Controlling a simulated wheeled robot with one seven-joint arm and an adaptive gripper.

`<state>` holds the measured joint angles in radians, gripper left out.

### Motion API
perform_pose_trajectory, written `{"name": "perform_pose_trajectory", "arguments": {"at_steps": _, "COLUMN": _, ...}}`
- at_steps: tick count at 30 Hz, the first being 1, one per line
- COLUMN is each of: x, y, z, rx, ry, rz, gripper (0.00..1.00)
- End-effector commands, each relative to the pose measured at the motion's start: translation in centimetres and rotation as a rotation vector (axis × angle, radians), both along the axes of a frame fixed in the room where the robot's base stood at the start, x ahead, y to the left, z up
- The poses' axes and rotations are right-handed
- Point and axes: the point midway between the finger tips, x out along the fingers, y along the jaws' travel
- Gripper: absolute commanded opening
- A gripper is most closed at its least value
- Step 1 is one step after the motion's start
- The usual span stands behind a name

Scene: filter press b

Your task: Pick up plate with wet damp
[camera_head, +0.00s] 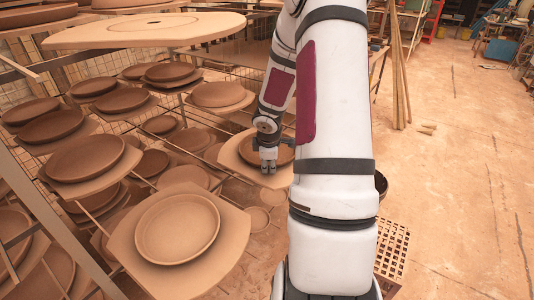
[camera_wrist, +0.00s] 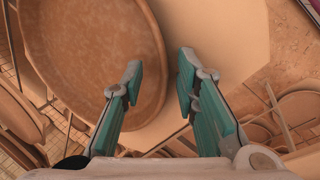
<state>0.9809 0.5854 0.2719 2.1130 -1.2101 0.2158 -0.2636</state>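My gripper (camera_wrist: 159,85) is open in the wrist view, with its two teal-padded fingers apart. A round brown plate (camera_wrist: 85,45) with a raised rim lies below it on a pale board (camera_wrist: 220,40). The plate's right rim passes between the two fingertips as seen from the wrist; I cannot tell how far above it they are. In the head view my gripper (camera_head: 268,165) is at the front edge of a dark brown plate (camera_head: 274,148) on a pale board (camera_head: 238,158). My arm hides the right part of that plate.
A rack on the left holds several brown plates on boards, including a lighter plate (camera_head: 178,228) on a near board (camera_head: 228,248). A perforated crate (camera_head: 392,250) stands at right. The floor (camera_head: 465,150) further right is clear.

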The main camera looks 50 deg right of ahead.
Motion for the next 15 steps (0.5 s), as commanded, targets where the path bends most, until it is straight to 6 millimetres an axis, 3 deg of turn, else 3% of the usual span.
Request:
{"name": "perform_pose_trajectory", "arguments": {"at_steps": 6, "x": -0.01, "y": -0.03, "z": 0.01, "rx": 0.000, "ry": 0.000, "rz": 0.000, "gripper": 0.28}}
{"name": "perform_pose_trajectory", "arguments": {"at_steps": 10, "x": -0.02, "y": -0.03, "z": 0.00, "rx": 0.000, "ry": 0.000, "rz": 0.000, "gripper": 0.00}}
{"name": "perform_pose_trajectory", "arguments": {"at_steps": 15, "x": -0.02, "y": -0.02, "z": 0.00, "rx": 0.000, "ry": 0.000, "rz": 0.000, "gripper": 0.00}}
